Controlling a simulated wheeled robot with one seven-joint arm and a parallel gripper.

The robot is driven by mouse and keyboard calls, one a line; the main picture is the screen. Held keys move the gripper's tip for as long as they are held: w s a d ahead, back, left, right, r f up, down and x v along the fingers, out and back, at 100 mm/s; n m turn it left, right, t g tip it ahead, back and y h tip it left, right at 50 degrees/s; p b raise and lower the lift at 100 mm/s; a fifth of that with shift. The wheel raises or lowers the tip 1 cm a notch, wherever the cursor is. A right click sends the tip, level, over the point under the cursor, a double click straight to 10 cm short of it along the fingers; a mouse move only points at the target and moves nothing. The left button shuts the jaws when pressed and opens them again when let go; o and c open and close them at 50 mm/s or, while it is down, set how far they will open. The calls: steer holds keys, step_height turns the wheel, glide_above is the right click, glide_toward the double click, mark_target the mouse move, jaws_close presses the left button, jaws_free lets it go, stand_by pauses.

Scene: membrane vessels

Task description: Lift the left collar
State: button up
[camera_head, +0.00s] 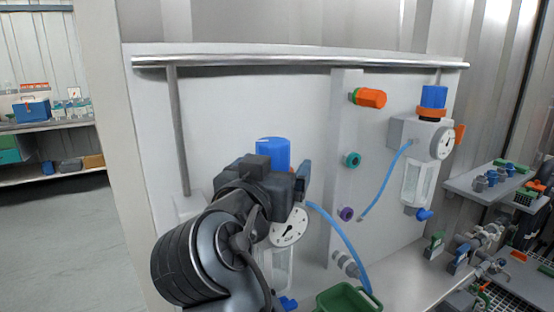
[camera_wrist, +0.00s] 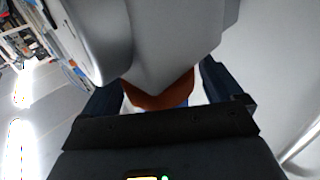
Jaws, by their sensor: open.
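The left vessel has a blue cap (camera_head: 273,153), a round dial gauge (camera_head: 289,228) and a clear bowl below, partly behind my arm. Its orange collar (camera_wrist: 160,96) shows in the wrist view under the grey-white vessel head (camera_wrist: 165,45). In the head view my gripper hides this collar. My gripper (camera_head: 272,178) is at collar height in front of the vessel. In the wrist view its two dark blue fingers (camera_wrist: 160,92) are apart, one on each side of the collar. I cannot tell whether either finger touches it.
The right vessel has its own orange collar (camera_head: 432,113), blue cap and gauge. Blue hoses (camera_head: 388,180) run by the panel's ports. A green bin (camera_head: 345,299) stands below right of my arm. A metal rail (camera_head: 300,61) crosses the panel top. Shelves with fittings stand at right.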

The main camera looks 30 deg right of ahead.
steer(key=shift+x, duration=0.8)
steer(key=shift+c, duration=0.2)
